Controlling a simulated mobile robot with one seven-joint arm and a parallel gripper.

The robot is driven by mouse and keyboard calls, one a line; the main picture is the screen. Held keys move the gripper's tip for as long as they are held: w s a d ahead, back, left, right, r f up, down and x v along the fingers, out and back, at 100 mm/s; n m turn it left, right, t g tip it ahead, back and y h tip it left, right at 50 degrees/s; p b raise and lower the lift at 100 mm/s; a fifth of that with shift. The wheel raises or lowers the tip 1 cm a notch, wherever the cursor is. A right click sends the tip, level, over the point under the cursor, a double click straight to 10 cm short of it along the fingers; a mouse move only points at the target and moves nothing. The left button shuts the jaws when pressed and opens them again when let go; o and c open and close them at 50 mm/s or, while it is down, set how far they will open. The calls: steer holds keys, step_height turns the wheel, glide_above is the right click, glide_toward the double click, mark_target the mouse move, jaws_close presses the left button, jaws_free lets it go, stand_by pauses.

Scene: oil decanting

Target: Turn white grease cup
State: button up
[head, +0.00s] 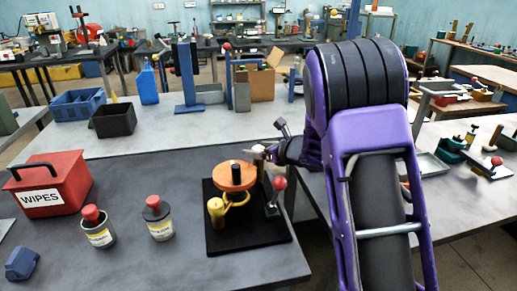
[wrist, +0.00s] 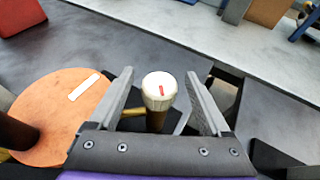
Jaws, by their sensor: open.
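The white grease cup (wrist: 160,86) has a cream cap with a red mark and stands on a brownish stem. In the wrist view it is between the two open jaws of my gripper (wrist: 160,102), with a gap on each side. In the head view the white cup (head: 257,151) shows at the back right of the orange disc (head: 234,176), partly hidden by my gripper (head: 265,153). The orange disc, with a white stripe, also shows at the left of the wrist view (wrist: 62,112).
The fixture's black base plate (head: 245,236) carries a yellow cup (head: 216,212) in front and a red-knobbed lever (head: 279,184) on the right. Two red-topped cans (head: 98,230) (head: 158,220) and a red WIPES box (head: 50,185) stand left.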

jaws_close()
stand_by(0.5)
steer(key=shift+f+b, duration=0.25)
steer(key=shift+b, duration=0.8)
